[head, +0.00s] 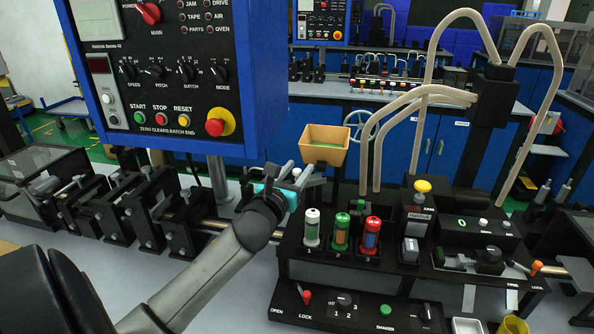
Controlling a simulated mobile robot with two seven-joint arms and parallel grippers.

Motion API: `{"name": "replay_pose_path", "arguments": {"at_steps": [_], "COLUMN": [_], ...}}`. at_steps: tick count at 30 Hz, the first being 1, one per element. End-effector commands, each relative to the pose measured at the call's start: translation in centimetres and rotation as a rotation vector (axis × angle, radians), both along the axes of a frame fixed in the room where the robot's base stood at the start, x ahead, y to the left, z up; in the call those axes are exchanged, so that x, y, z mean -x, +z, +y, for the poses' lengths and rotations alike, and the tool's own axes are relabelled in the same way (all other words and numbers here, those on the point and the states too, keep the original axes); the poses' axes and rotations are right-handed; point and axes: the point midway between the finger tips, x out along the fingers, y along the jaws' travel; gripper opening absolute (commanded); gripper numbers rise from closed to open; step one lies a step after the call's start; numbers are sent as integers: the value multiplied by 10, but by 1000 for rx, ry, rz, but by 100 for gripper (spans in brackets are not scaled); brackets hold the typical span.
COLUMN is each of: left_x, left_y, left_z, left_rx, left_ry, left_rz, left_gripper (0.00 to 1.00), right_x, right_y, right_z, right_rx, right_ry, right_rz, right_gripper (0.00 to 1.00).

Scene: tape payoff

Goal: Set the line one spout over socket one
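Several beige curved hoses rise from a black post at the right. Two of them bend down as spouts behind the rack; the leftmost spout (364,150) hangs behind the red-capped vial. I cannot tell which spout is line one. The black rack (335,268) holds three upright vials: a white-capped vial (312,228) over mark 1, a green-capped vial (341,232) and a red-capped vial (371,236). My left gripper (300,176) is left of and behind the white-capped vial, apart from the spouts. Its grey fingers look spread, with a small white thing showing between them. My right gripper is out of view.
A tan bin (324,144) stands just beyond my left gripper. A blue control panel (160,70) overhangs at the upper left. Black clamp stands (145,215) line the rail at left. A yellow-topped black unit (418,215) stands right of the vials.

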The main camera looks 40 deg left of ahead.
Motion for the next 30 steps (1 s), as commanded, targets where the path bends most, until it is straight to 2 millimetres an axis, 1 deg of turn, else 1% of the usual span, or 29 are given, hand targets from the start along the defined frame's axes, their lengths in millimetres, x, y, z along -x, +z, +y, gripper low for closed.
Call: {"name": "replay_pose_path", "arguments": {"at_steps": [1, 9, 11, 12, 30], "left_x": [0, 0, 0, 0, 0], "left_y": [0, 0, 0, 0, 0], "left_z": [0, 0, 0, 0, 0], "left_rx": [0, 0, 0, 0, 0], "left_ry": [0, 0, 0, 0, 0], "left_rz": [0, 0, 0, 0, 0], "left_gripper": [39, 8, 2, 0, 0], "right_x": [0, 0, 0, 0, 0], "right_y": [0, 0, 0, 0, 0], "right_z": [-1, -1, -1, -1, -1], "right_rx": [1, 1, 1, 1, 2], "right_ry": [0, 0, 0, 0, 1], "right_rz": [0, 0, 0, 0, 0], "right_gripper": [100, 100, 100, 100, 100]}}
